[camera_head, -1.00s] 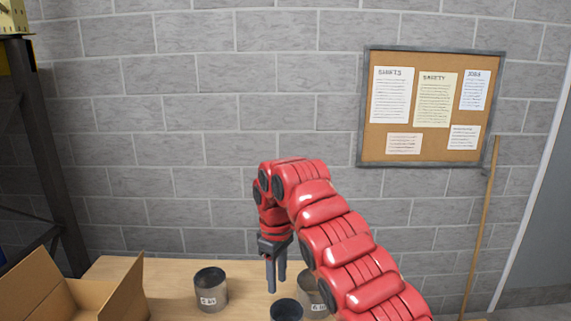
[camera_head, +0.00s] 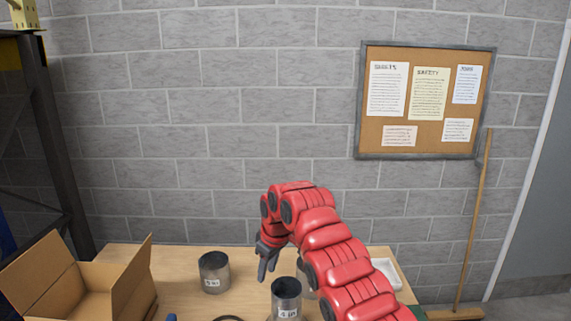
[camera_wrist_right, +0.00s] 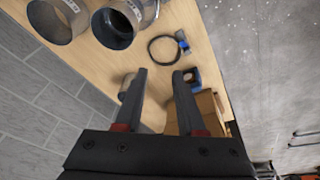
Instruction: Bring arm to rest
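My right arm comes in from the lower right in the head view. Its gripper (camera_head: 267,277) hangs above the table, between two grey metal duct pieces, tilted to the lower left. The right wrist view shows its two fingers (camera_wrist_right: 159,72) apart, with nothing between them. One duct piece (camera_head: 214,273) stands to the gripper's left, another (camera_head: 286,298) just in front of it to the right. A third is mostly hidden behind the arm. My left gripper is not in view.
The wooden table (camera_head: 180,299) also holds an open cardboard box (camera_head: 62,294) at left and a white tray (camera_head: 391,270) at right. A black ring (camera_wrist_right: 161,50) lies near the box. A block wall with a notice board (camera_head: 425,100) stands behind; a wooden pole (camera_head: 474,215) leans there.

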